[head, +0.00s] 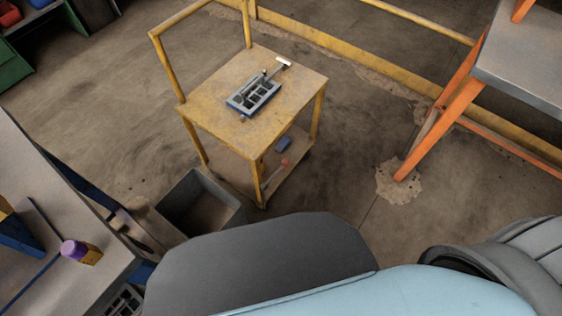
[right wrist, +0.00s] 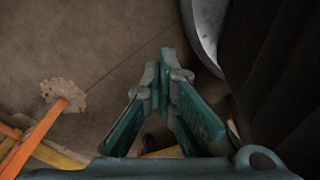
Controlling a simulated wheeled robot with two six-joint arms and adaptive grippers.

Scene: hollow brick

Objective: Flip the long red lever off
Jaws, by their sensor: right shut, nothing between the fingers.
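No long red lever can be clearly made out. A device (head: 254,94) with a grey-blue hollow body lies on top of the yellow cart, with a pale T-shaped handle (head: 284,62) at its far end. A small red-tipped rod (head: 285,162) shows on the cart's lower shelf; I cannot tell if it is a lever. My right gripper (right wrist: 166,65) is shut and empty above the floor in the right wrist view, away from the device. My left gripper is not in view.
The yellow cart (head: 205,105) stands on open concrete floor. A dark open bin (head: 198,203) stands in front of it. A grey workbench (head: 85,285) is at left, and an orange-legged table (head: 520,60) at right. A yellow rail (head: 340,55) runs behind.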

